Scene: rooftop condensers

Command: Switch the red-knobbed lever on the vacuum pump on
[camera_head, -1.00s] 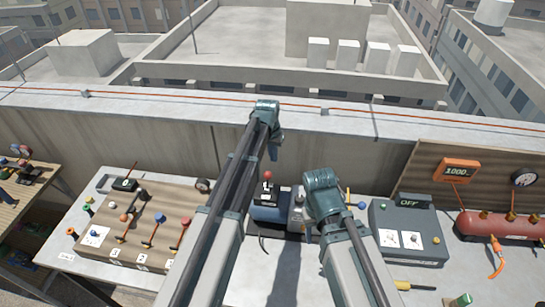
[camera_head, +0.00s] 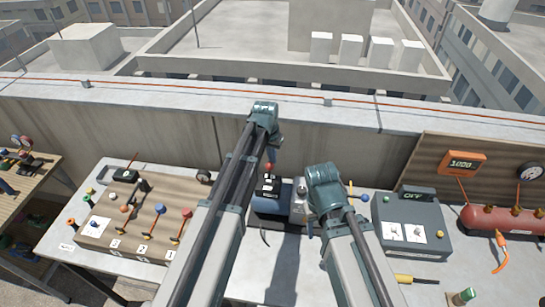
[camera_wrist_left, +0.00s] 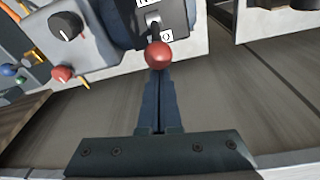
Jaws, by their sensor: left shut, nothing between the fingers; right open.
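The vacuum pump (camera_head: 268,205) is a blue and grey unit on the table in the head view, partly behind my left arm. Its red knob (camera_head: 269,166) shows just below my left gripper (camera_head: 271,155). In the left wrist view, the red knob (camera_wrist_left: 158,55) is a ball on a short lever, beside a plate marked I and O, at the O side. My left gripper (camera_wrist_left: 159,75) is shut and empty, its fingertips right at the knob; I cannot tell whether they touch. My right gripper (camera_head: 325,182) is open to the right of the pump, its fingers mostly hidden.
A grey box with a display reading OFF (camera_head: 408,225) stands right of my right arm. A red tank (camera_head: 490,220) is further right, under an orange 1000 display (camera_head: 462,163). A wooden valve board (camera_head: 140,215) lies left. A concrete parapet (camera_head: 160,140) runs behind.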

